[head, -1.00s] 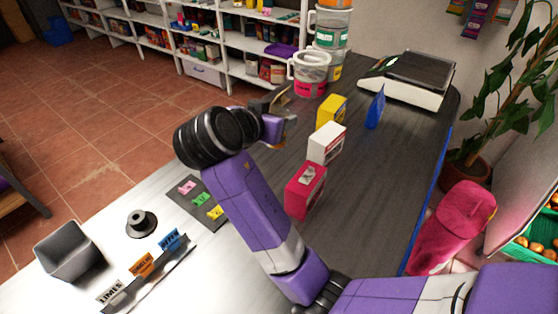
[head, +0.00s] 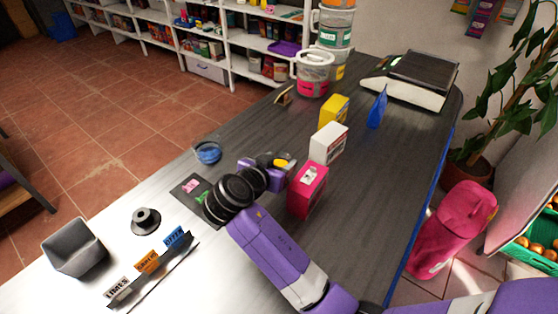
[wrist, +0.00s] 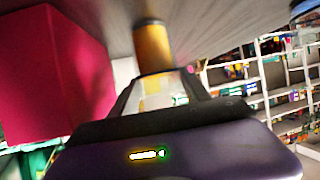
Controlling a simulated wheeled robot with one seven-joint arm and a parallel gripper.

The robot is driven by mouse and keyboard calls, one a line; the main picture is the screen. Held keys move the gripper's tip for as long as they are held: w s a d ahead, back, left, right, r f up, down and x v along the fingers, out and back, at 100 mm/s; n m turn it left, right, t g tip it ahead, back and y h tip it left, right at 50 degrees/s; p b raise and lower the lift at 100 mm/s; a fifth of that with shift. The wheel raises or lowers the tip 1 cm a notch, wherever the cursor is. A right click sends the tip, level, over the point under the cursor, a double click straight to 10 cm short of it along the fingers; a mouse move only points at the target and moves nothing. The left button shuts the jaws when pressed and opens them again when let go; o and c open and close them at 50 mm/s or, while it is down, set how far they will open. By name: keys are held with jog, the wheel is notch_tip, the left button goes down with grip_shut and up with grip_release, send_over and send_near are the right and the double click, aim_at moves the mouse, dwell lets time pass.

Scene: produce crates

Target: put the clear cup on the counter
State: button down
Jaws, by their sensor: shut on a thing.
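The fingers are mostly hidden in the head view.
A pink-red box (head: 307,190), a white box (head: 328,143), a yellow box (head: 334,110) and a blue packet (head: 377,108) stand in a row. A scale (head: 412,80) and stacked tubs (head: 313,75) are farther back. A grey bin (head: 74,248) and label holder (head: 150,270) are at front left.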

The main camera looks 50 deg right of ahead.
jog(key=shift+f, duration=0.1)
jog(key=c, duration=0.5)
grip_release()
jog(key=shift+a+r, duration=0.1)
jog(key=shift+r, duration=0.15)
jog(key=p+v, duration=0.4)
jog(key=v, duration=0.7)
jog(key=shift+s+a, duration=0.15)
jog(key=shift+a, duration=0.2)
